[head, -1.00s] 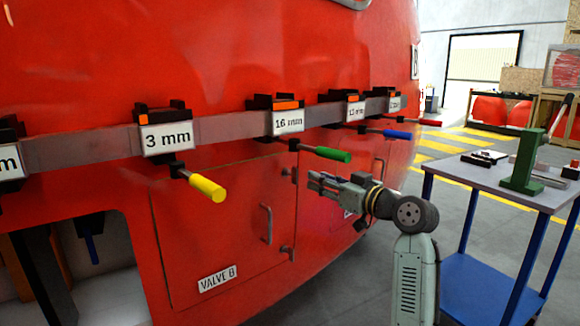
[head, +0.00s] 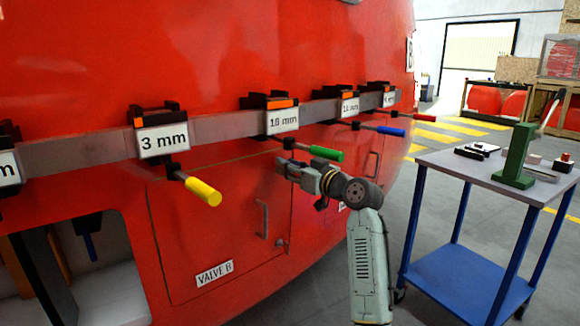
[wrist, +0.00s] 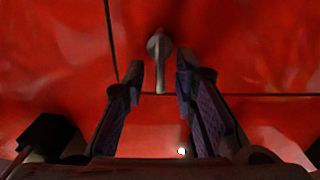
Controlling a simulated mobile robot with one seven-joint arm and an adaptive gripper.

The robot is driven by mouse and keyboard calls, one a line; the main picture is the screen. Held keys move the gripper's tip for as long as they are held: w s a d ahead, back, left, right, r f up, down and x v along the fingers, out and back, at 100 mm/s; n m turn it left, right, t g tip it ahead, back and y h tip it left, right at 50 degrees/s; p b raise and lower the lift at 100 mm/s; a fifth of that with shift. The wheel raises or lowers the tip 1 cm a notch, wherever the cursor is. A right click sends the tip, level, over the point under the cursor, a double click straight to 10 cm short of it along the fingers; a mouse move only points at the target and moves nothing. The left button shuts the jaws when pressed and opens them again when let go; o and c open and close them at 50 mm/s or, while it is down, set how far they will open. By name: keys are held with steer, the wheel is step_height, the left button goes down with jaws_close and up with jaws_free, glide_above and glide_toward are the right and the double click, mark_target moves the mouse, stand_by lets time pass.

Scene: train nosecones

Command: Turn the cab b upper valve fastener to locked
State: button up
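The red VALVE B panel (head: 225,235) is closed on the red nosecone. In the wrist view the upper fastener (wrist: 158,47) is a grey knob with a narrow handle pointing down the picture, by the panel's seam lines. My gripper (wrist: 159,78) is open, with one fingertip on each side of the handle. I cannot tell whether either finger touches it. In the head view my gripper (head: 284,167) is at the panel's upper right corner and mostly hides this fastener. The lower fastener (head: 281,243) shows below, near the panel's right edge.
A rail above holds several tools, including a yellow-handled one (head: 203,190) and a green-handled one (head: 326,153) just above my gripper. A panel handle (head: 262,218) stands out left of the lower fastener. A blue-legged cart (head: 480,255) stands at the right.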

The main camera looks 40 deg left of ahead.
jaws_close()
stand_by(0.6)
steer(key=shift+w+d+f+m+p, duration=0.1)
steer(key=shift+w+f+m+p, duration=0.2)
steer(key=shift+m+p, duration=2.15)
steer(key=shift+w+d+f+m+p, duration=0.1)
steer(key=shift+w+f+m+p, duration=0.2)
steer(key=shift+m+p, duration=2.15)
steer(key=shift+w+f+m+p, duration=0.3)
steer(key=shift+m+p, duration=0.6)
steer(key=shift+m, duration=3.1)
steer(key=shift+o, duration=0.3)
jaws_free()
